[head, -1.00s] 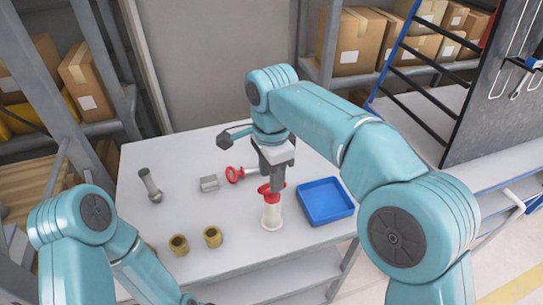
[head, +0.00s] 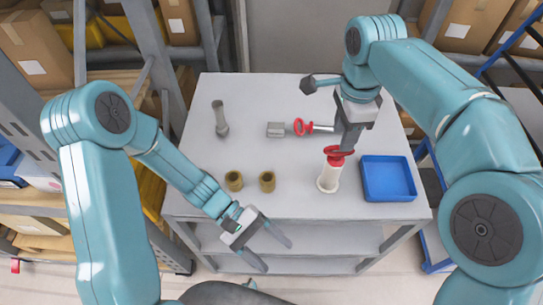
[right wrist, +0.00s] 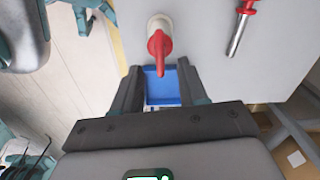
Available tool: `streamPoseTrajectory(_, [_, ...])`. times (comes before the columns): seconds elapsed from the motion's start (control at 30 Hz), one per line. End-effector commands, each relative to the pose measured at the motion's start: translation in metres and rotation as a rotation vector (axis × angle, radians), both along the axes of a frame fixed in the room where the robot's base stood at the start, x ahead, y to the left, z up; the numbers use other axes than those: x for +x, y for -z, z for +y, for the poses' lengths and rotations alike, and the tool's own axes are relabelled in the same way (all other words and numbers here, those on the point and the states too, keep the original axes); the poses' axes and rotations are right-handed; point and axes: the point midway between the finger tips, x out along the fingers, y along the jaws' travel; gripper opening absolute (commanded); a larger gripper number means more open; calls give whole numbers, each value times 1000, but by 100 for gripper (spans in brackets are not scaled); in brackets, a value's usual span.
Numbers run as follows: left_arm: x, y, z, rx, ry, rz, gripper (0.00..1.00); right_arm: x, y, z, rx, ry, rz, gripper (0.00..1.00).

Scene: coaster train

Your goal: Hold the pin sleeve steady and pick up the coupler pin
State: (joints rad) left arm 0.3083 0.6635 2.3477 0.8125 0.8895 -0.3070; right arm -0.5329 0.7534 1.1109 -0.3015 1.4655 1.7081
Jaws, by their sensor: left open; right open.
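A white pin sleeve (head: 328,180) stands upright near the table's front edge, with a red-handled coupler pin (head: 337,154) in its top. Both show ahead of my right gripper in the right wrist view, the red handle (right wrist: 159,45) roughly in line with the gap between the fingers. My right gripper (head: 346,146) is open just above the red handle; whether it touches the handle is unclear in the head view. My left gripper (head: 278,251) is open and empty, beyond the table's front edge, left of the sleeve and apart from it.
A blue tray (head: 388,195) sits just right of the sleeve. Another red-ringed pin (head: 303,127) lies behind, by a grey block (head: 277,130). Two brass bushings (head: 267,181) stand left of the sleeve, and a grey bolt (head: 220,119) lies further back.

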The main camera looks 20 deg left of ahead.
Motion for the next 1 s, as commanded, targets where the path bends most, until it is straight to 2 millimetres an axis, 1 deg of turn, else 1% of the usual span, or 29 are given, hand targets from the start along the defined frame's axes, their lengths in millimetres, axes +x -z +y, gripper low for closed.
streamPoseTrajectory(0.03, [29, -18, 4, -21, -115, 41, 73, 1, 0, 0, 0, 0, 0, 43])
streamPoseTrajectory(0.07, [47, -27, 8, -25, -190, 83, 73, 1, 0, 0, 0, 0, 0, 43])
streamPoseTrajectory(0.1, [69, -37, 14, -22, -289, 145, 73, 1, 0, 0, 0, 0, 0, 43])
streamPoseTrajectory(0.2, [112, -56, 28, -14, -489, 281, 73, 2, 0, 0, 0, 0, 0, 43])
streamPoseTrajectory(0.3, [144, -71, 42, -19, -640, 392, 73, 2, 0, 0, 0, 0, 0, 43])
streamPoseTrajectory(0.4, [164, -83, 52, -33, -742, 470, 73, 2, 0, 0, 0, 0, 0, 43])
streamPoseTrajectory(0.53, [176, -91, 58, -48, -805, 527, 73, 2, 0, 0, 0, 0, 0, 43])
streamPoseTrajectory(0.63, [178, -93, 59, -52, -818, 539, 73, 2, 0, 0, 0, 0, 0, 43])
streamPoseTrajectory(0.73, [179, -91, 55, -51, -817, 541, 73, 2, 0, 0, 0, 0, 0, 43])
streamPoseTrajectory(0.87, [183, -84, 39, -49, -812, 542, 73, 2, 0, 0, 0, 0, 0, 43])
streamPoseTrajectory(1.0, [191, -72, 12, -49, -811, 543, 73, 2, 0, 0, 0, 0, 0, 43])
